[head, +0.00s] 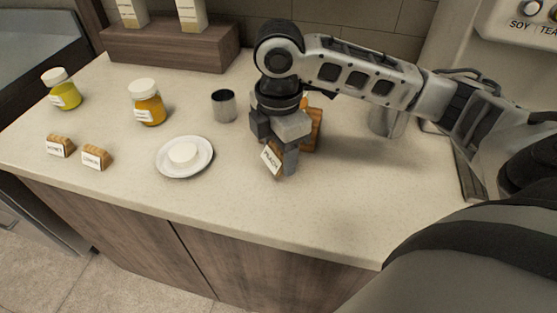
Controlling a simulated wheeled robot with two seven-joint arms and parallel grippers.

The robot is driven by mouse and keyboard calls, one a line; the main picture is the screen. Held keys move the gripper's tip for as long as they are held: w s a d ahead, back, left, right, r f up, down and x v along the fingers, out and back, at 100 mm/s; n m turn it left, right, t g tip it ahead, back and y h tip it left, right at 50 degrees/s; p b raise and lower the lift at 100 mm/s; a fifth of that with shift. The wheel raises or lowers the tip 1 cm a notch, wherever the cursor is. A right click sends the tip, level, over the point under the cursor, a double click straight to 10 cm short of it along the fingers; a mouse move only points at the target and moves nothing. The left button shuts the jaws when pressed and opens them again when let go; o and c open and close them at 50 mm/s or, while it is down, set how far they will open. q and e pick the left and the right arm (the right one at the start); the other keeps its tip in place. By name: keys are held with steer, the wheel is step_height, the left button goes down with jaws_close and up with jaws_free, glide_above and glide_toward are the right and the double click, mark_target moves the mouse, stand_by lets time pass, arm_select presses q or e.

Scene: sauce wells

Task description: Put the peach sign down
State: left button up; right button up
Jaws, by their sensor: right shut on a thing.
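The peach sign (270,160) is a small wooden block with a white label reading PEACH. My right gripper (281,158) is shut on it and holds it low at the counter, tilted in the picture. The gripper hides part of the sign, and I cannot tell whether its base touches the counter (240,190). My left gripper is not in view.
An orange-brown object (313,132) stands right behind my right gripper, partly hidden. A grey metal cup (223,106), a white plate (206,160) with a white round piece, two jars and two other signs (96,157) stand to the left. The front counter is clear.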

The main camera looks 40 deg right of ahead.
mark_target(279, 162)
steer(key=shift+f, duration=1.45)
steer(key=shift+f, duration=0.15)
steer(key=o, duration=1)
step_height(279, 162, up, 12)
steer(key=shift+r+p, duration=0.2)
steer(key=shift+p, duration=0.6)
